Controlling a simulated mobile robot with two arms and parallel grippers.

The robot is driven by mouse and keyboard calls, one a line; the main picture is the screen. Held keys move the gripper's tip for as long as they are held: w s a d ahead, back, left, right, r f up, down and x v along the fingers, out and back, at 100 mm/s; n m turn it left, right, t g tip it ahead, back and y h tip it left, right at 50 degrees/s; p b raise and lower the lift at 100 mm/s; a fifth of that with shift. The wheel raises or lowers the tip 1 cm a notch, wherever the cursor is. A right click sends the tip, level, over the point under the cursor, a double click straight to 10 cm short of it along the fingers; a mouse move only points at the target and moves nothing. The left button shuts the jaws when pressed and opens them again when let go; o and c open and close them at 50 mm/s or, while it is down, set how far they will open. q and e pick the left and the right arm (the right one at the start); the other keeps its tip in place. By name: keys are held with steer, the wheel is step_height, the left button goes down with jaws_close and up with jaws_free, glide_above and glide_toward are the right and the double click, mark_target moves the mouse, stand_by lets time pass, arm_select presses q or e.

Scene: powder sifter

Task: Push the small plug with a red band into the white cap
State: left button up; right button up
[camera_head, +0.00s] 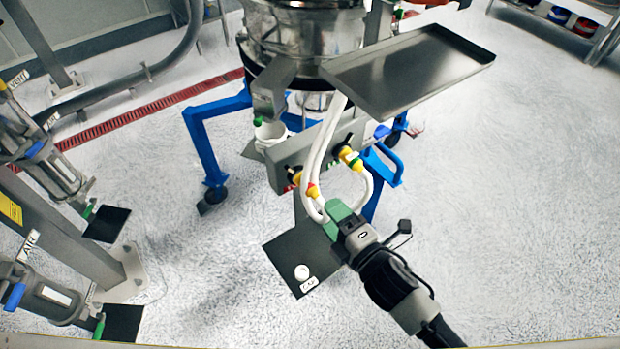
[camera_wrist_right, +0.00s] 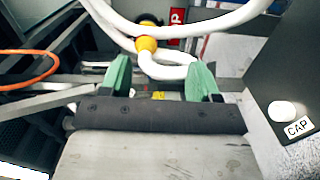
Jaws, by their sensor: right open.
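A small yellow plug with a red band (camera_head: 313,190) sits at the white hoses below the grey control box. The white cap (camera_head: 302,272) rests on a dark plate, beside a label; it also shows at the right edge of the wrist view (camera_wrist_right: 283,111). My right gripper (camera_head: 338,213) is open, with green fingers just below and right of the plug. In the wrist view, a white hose with a yellow fitting (camera_wrist_right: 146,45) lies ahead of the open right gripper (camera_wrist_right: 158,66). I cannot tell whether this fitting is the red-banded plug. My left gripper is not in view.
The grey control box (camera_head: 285,152) and a second yellow fitting (camera_head: 350,157) are close to my right gripper. A metal tray (camera_head: 410,70) overhangs to the upper right. Blue legs (camera_head: 205,150) stand around the sifter. The floor to the right is clear.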

mark_target(313, 192)
steer(key=shift+s+a+r+n+y, duration=0.1)
steer(key=shift+r+n+y, duration=0.05)
steer(key=shift+r, duration=0.3)
steer(key=shift+s+a+r+n+y, duration=0.1)
steer(key=shift+r+n+y, duration=0.05)
steer(key=shift+r, duration=0.25)
steer(key=shift+w+a, duration=0.25)
steer(key=shift+w, duration=0.2)
steer(key=b+x, duration=0.1)
steer(key=x, duration=0.7)
stand_by(0.7)
steer(key=shift+c, duration=0.3)
jaws_close()
steer(key=shift+p, duration=0.3)
